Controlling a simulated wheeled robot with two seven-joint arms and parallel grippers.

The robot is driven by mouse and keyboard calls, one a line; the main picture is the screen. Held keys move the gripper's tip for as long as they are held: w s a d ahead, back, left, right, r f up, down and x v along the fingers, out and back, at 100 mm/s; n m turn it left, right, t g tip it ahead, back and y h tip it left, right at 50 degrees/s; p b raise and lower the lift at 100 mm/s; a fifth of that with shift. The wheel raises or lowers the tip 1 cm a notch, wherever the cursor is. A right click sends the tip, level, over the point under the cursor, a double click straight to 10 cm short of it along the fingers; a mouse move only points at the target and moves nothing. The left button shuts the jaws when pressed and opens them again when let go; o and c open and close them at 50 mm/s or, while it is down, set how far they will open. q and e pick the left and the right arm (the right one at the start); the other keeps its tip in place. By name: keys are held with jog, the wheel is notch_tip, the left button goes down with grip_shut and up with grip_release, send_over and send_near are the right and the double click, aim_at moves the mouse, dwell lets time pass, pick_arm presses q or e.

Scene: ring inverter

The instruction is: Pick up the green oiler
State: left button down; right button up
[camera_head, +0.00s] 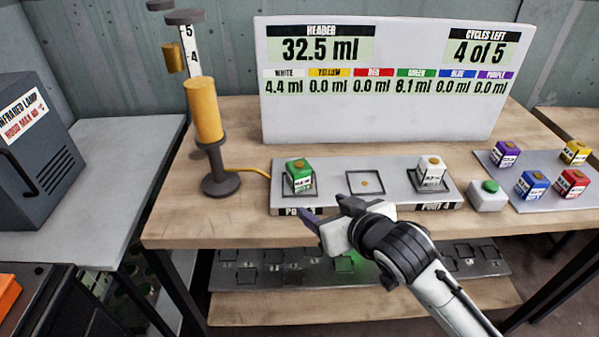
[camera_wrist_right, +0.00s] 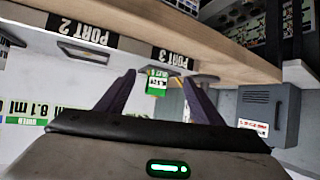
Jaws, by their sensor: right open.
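The green oiler (camera_head: 299,176) is a small cube-shaped can with a green top and a white label. It stands upright in the left square outline of the grey port plate (camera_head: 330,166). My right gripper (camera_head: 328,216) is at the plate's front edge, in front of and slightly right of the oiler, apart from it in the head view. Its jaws are open and empty. In the right wrist view, which is upside down, the green oiler (camera_wrist_right: 157,82) shows beyond and between the two fingertips (camera_wrist_right: 160,77). My left gripper is not in view.
A white oiler (camera_head: 431,172) stands in the plate's right outline; the middle outline is empty. A yellow cylinder on a dark stand (camera_head: 221,184) rises left of the plate. A display board (camera_head: 380,125) stands behind. Several coloured oilers sit on a grey mat (camera_head: 545,194) at right.

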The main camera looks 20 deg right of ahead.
aim_at(304, 173)
jog(key=shift+t, duration=0.9)
jog(key=w+r, duration=0.1)
jog(key=w, duration=0.1)
jog(key=w+r, duration=0.1)
jog(key=w, duration=0.5)
jog(key=shift+a+r, duration=0.35)
jog(key=shift+r, duration=0.05)
jog(key=shift+y, duration=0.3)
jog(key=shift+s+f+x, duration=0.1)
jog(key=shift+f+x, duration=0.05)
jog(key=shift+x, duration=0.9)
jog(key=shift+s+f+x, duration=0.1)
jog(key=shift+f+x, duration=0.1)
jog(key=shift+x, duration=0.8)
jog(key=shift+f+x, duration=0.15)
jog(key=shift+x, duration=0.9)
jog(key=shift+d+r, duration=0.1)
jog(key=c, duration=1.3)
